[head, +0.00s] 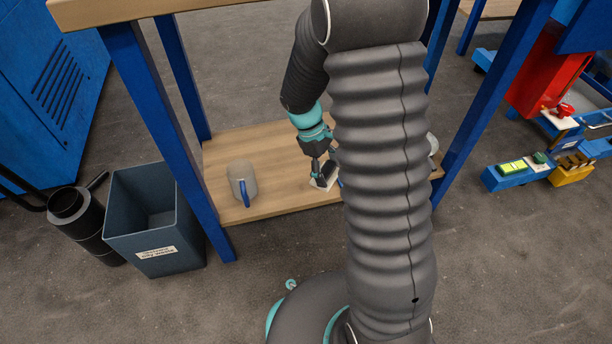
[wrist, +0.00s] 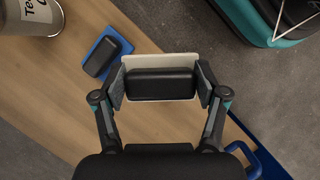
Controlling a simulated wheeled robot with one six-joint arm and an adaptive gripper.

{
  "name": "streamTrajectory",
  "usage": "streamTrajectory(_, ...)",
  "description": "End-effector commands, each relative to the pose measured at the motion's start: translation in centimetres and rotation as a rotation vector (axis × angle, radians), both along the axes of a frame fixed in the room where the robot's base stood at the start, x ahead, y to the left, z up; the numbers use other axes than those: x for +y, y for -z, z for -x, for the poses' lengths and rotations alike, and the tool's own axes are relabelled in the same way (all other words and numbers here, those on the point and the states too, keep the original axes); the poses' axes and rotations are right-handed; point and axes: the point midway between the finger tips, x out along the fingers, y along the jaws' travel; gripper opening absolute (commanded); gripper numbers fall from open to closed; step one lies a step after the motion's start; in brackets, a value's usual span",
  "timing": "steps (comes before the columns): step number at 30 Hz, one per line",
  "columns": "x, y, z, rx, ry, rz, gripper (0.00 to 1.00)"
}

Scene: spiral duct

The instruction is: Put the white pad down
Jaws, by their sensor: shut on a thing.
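The white pad (wrist: 203,72) has a black block-shaped grip (wrist: 160,84) on it. My gripper (wrist: 161,86) is shut on the black grip, with one finger at each end. In the head view my gripper (head: 322,168) reaches down over the wooden lower shelf (head: 285,207), with the white pad (head: 325,184) at its fingertips. The pad is low over the shelf, close to its front edge. I cannot tell whether it touches the board. My arm hides part of the shelf to the right.
A blue pad with a black grip (wrist: 107,54) lies on the board beside a pale can (wrist: 32,14). Blue legs (head: 160,125) flank the shelf. A grey bin (head: 150,222) stands left.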

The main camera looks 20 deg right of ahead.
Motion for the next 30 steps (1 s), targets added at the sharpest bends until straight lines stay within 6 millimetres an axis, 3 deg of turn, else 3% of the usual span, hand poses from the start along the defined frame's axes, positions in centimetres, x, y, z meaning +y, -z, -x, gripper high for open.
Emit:
streamTrajectory(6,2.6,2.7,-3.3,0.0,0.0,0.0,0.44)
streamTrajectory(12,4.1,3.9,-5.0,0.0,0.001,0.0,0.44)
streamTrajectory(17,4.3,4.6,-5.2,0.0,0.001,0.001,0.44)
streamTrajectory(24,4.3,7.7,-5.2,0.002,-0.001,0.0,0.44)
streamTrajectory(30,4.3,8.0,-5.2,-0.001,0.0,0.001,0.44)
